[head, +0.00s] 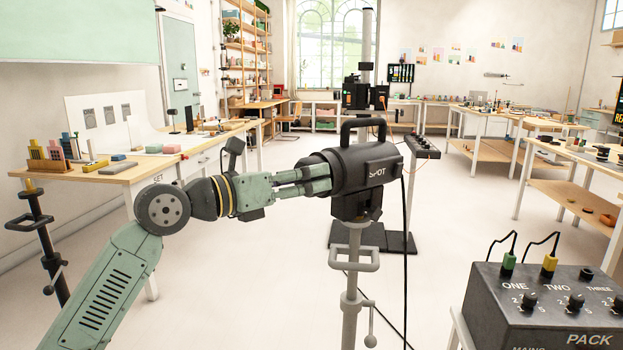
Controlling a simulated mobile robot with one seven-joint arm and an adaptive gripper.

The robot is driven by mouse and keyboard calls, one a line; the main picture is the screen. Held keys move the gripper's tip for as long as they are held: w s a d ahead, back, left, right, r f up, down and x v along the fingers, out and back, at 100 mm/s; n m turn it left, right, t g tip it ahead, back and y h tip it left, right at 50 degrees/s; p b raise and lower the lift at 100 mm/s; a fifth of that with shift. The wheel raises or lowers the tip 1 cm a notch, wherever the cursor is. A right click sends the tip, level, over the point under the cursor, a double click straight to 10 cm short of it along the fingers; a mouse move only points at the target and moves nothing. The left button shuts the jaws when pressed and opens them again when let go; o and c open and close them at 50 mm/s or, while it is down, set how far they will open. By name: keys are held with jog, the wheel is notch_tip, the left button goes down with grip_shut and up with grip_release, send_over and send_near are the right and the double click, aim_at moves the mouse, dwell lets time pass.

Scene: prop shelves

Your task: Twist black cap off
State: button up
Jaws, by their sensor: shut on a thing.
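A black spotlight marked SPOT (378,163) is mounted on a grey stand (354,265), with a carrying handle on top. Its wide black round end, which I take for the black cap (312,159), faces left toward my arm. My gripper (322,180) reaches in from the left, with its green fingers shut on this black end. The fingers hide part of it, and I cannot make out a seam between cap and housing.
A black box marked PACK (540,305) stands at the lower right, with green and yellow plugs in its top. A black cable (405,235) hangs beside the stand. A worktable (120,172) with small blocks is at left. Open floor lies behind.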

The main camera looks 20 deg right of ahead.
dwell(0.3)
jog(key=shift+d+n+p, duration=0.1)
jog(key=shift+n+p, duration=0.2)
jog(key=shift+n, duration=1.2)
jog(key=shift+n+p, duration=0.35)
jog(key=shift+n, duration=0.85)
jog(key=shift+s+a+b, duration=0.1)
jog(key=shift+a+b, duration=0.5)
jog(key=shift+a, duration=0.05)
jog(key=shift+a, duration=0.1)
jog(key=shift+a+f+b, duration=0.15)
jog(key=shift+a+b, duration=0.15)
jog(key=shift+b, duration=0.05)
